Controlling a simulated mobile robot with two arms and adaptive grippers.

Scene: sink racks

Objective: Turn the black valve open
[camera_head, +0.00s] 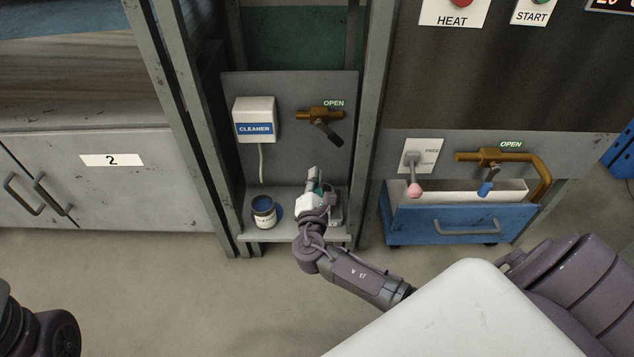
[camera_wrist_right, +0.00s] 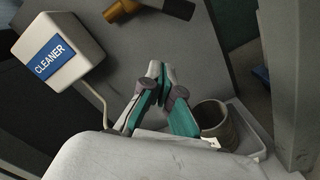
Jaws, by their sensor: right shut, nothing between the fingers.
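The black valve handle (camera_head: 327,132) hangs from a brass pipe (camera_head: 312,114) on the grey back panel, slanting down to the right. A green OPEN label (camera_head: 333,103) is above the pipe's right end. In the right wrist view the handle (camera_wrist_right: 172,8) and brass body (camera_wrist_right: 123,10) show at the top edge, partly cut off. My right gripper (camera_head: 314,172) is below the handle, apart from it, with fingers pointing up. In the right wrist view its fingertips (camera_wrist_right: 161,69) are together and empty. My left gripper is not in view.
A white CLEANER box (camera_head: 255,118) with a hose is left of the valve. A grey cup (camera_wrist_right: 213,122) is close to the right gripper. Metal posts (camera_head: 372,120) flank the bay.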

